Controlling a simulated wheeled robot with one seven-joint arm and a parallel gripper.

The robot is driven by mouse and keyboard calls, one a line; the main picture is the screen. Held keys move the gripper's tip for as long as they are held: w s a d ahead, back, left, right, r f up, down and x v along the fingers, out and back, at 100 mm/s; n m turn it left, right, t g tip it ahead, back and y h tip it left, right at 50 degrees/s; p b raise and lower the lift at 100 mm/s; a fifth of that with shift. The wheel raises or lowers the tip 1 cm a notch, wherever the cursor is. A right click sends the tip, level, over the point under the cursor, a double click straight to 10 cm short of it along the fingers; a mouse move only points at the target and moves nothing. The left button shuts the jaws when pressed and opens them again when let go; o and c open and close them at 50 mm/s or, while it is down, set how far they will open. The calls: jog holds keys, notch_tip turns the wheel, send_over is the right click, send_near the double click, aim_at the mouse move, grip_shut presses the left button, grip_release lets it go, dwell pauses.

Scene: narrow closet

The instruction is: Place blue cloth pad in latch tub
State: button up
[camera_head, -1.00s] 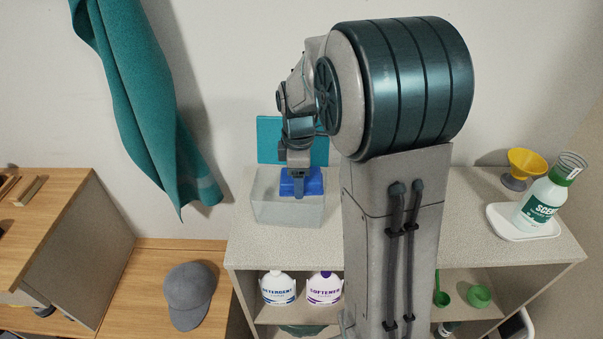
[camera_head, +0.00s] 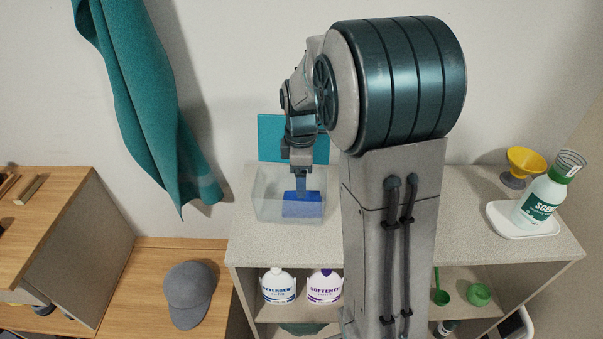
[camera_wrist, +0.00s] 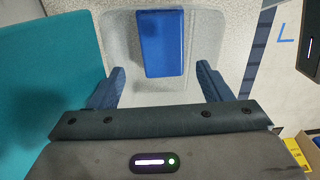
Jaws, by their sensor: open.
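The blue cloth pad (camera_head: 302,209) lies inside the clear latch tub (camera_head: 262,208), low behind its front wall. The tub stands on the shelf top with its teal lid (camera_head: 284,128) raised at the back. My gripper (camera_head: 301,188) reaches down into the tub above the pad. In the wrist view, the pad (camera_wrist: 161,42) shows beyond the spread fingers of my gripper (camera_wrist: 160,72), with nothing between them. The teal lid (camera_wrist: 45,90) fills the left side there. Whether the pad is flat on the tub floor is hard to tell.
A white tray (camera_head: 495,214) with a scent bottle (camera_head: 543,203) and a yellow funnel (camera_head: 526,162) stand at the right of the shelf top (camera_head: 470,250). A teal cloth (camera_head: 145,100) hangs at left. A grey cap (camera_head: 189,293) lies on the wooden bench.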

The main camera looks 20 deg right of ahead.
notch_tip(320, 180, up, 12)
jog(key=s+a+f+m+t, duration=0.1)
jog(key=s+f+m, duration=0.1)
jog(key=s+m, duration=0.5)
jog(key=s+a+f+m+t, duration=0.2)
jog(key=s+m, duration=0.5)
jog(key=s, duration=0.6)
jog(key=shift+f+b, duration=0.45)
jog(key=shift+f, duration=0.4)
jog(key=shift+s+a, duration=0.2)
jog(key=shift+s, duration=0.05)
jog(key=shift+w+d+r, duration=0.1)
jog(key=shift+c, duration=0.3)
